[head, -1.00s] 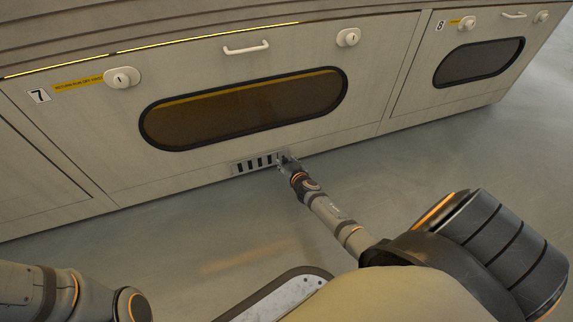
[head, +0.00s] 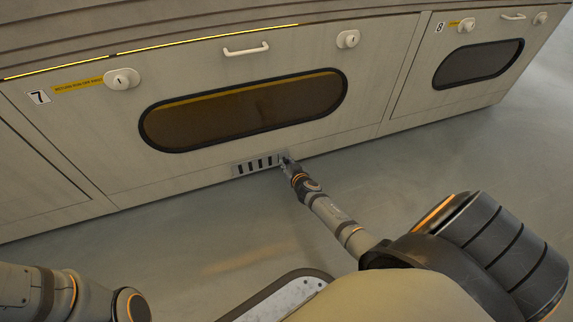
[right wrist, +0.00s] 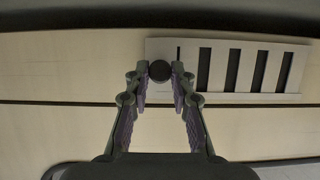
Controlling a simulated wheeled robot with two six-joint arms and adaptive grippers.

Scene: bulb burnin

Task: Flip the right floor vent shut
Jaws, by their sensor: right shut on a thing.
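The floor vent (head: 260,164) is a pale plate with several dark slots, low on the front of cabinet 7. It also shows in the right wrist view (right wrist: 217,72), with its dark slots visible between pale slats. A dark round knob (right wrist: 160,71) sits at the vent's left end in that view. My right gripper (right wrist: 159,76) is shut on this knob, one finger on each side. In the head view my right gripper (head: 286,161) is at the vent's right end, and the knob is hidden there. Only part of my left arm shows at the lower left; its gripper is out of view.
Cabinet 7 has a dark oval window (head: 245,110), a white handle (head: 246,50) and round white locks (head: 122,80). Cabinet 8 with a smaller window (head: 478,63) stands to the right. The grey floor (head: 420,160) before the cabinets is clear.

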